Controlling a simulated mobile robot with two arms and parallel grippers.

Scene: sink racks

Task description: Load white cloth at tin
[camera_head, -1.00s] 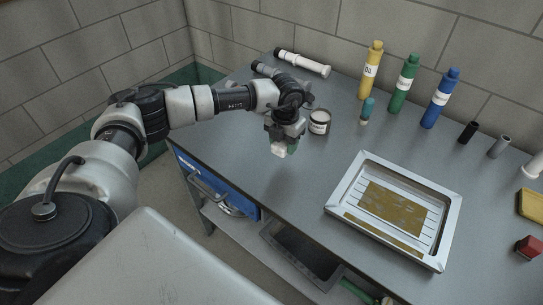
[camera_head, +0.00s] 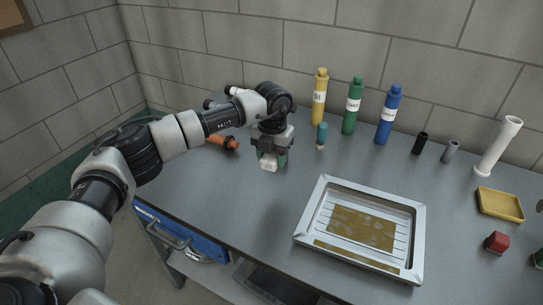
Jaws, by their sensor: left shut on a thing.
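My left gripper (camera_head: 271,158) comes in from the left and points down over the back left part of the grey table. It is shut on a small white cloth (camera_head: 268,163), which shows at the fingertips. The tin, a small white-labelled can, does not show now; the gripper and wrist cover the area where it stood. I cannot tell how high the cloth is above it or whether they touch. My right gripper is not in view.
Yellow (camera_head: 319,98), green (camera_head: 352,108) and blue (camera_head: 388,118) bottles stand at the back, with a small teal bottle (camera_head: 321,137) right of the gripper. A metal tray (camera_head: 312,212) lies in front. An orange-red object (camera_head: 227,142) lies left of the gripper. Bare table lies between.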

